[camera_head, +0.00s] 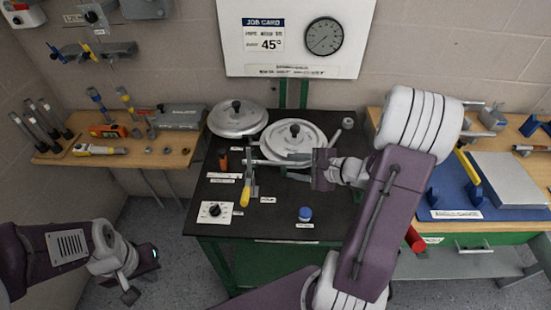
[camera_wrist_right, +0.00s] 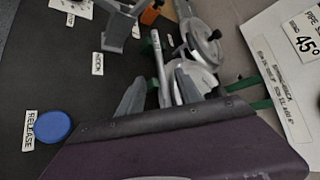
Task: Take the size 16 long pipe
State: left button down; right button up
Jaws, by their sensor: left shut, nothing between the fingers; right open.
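A grey pipe (camera_head: 275,162) lies level across the black bench top, in front of the bender's round discs. Its size marking is too small to read. In the right wrist view the pipe (camera_wrist_right: 161,70) stands between the two fingers, and I cannot tell whether they touch it. My right gripper (camera_head: 306,170) is open at the pipe's right end and hides part of it; its fingers also show in the wrist view (camera_wrist_right: 162,92). My left gripper (camera_head: 142,286) is shut and empty, low at the left, away from the benches.
The bender's discs (camera_head: 292,138) and a yellow-handled lever (camera_head: 246,190) stand near the pipe. A blue button (camera_head: 305,213) and a dial box (camera_head: 214,212) sit at the front. Several dark rods (camera_head: 40,122) stand on the left shelf. A blue mat (camera_head: 455,195) lies on the right bench.

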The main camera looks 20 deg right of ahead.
aim_at(270, 163)
jog(key=shift+w+a+f, duration=0.25)
jog(key=shift+a+f, duration=0.05)
jog(key=x, duration=0.3)
jog(key=shift+w+a, duration=0.15)
jog(key=shift+w, duration=0.2)
jog(key=x, duration=0.4)
jog(key=shift+w+f, duration=0.15)
jog(key=shift+w, duration=0.1)
jog(key=shift+s, duration=0.15)
grip_shut()
